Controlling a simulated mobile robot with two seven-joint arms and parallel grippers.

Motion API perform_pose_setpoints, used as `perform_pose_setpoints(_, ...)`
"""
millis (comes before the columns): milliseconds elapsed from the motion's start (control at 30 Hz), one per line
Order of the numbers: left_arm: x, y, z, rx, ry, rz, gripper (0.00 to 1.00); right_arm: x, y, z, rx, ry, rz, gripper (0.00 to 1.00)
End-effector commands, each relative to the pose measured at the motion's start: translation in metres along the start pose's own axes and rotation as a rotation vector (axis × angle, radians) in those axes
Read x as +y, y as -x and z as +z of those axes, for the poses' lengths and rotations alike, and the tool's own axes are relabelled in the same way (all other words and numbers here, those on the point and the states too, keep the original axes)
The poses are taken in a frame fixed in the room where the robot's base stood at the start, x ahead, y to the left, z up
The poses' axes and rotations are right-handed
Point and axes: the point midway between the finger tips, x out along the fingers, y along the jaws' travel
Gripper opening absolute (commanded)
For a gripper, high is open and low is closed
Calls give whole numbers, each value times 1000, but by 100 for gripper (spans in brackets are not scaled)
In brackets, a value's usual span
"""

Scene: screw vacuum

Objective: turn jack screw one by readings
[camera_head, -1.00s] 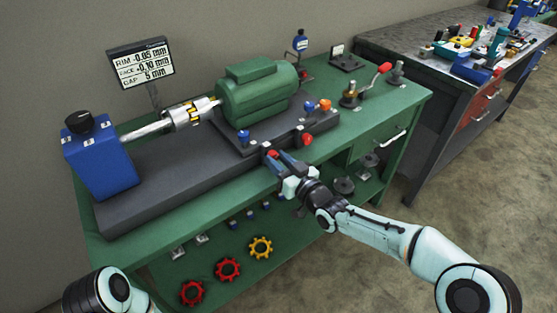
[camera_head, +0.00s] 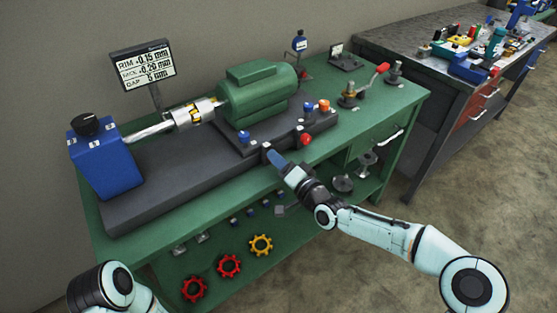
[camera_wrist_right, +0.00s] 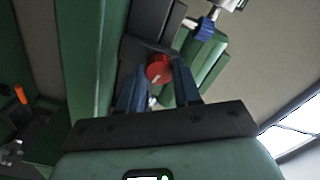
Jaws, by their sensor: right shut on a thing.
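My right gripper (camera_head: 273,157) is at the front edge of the dark base (camera_head: 150,204). In the right wrist view, its two dark fingers (camera_wrist_right: 158,80) are closed around a red screw knob (camera_wrist_right: 158,68) with a pale mark. The fingers hide this knob in the head view. Another red knob (camera_head: 306,139) sits to its right. The green motor (camera_head: 257,93) stands on its plate, coupled by a shaft (camera_head: 150,132) to the blue block (camera_head: 104,160). The display (camera_head: 144,66) appears to read RIM -0.15 mm, FACE -0.20 mm, GAP 5 mm. My left gripper is out of view.
Blue knobs (camera_head: 243,137) and an orange knob (camera_head: 323,106) stand by the motor. A red-handled lever (camera_head: 382,68) is on the green bench's right. Red and yellow gears (camera_head: 261,245) lie on the lower shelf. A second bench (camera_head: 385,42) stands at right.

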Motion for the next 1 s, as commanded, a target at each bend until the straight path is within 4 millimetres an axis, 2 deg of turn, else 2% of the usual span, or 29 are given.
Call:
perform_pose_setpoints(400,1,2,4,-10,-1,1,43,2,0,2,-4,-224,4,2)
perform_pose_setpoints(1000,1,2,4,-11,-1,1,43,2,0,2,-6,-266,4,2)
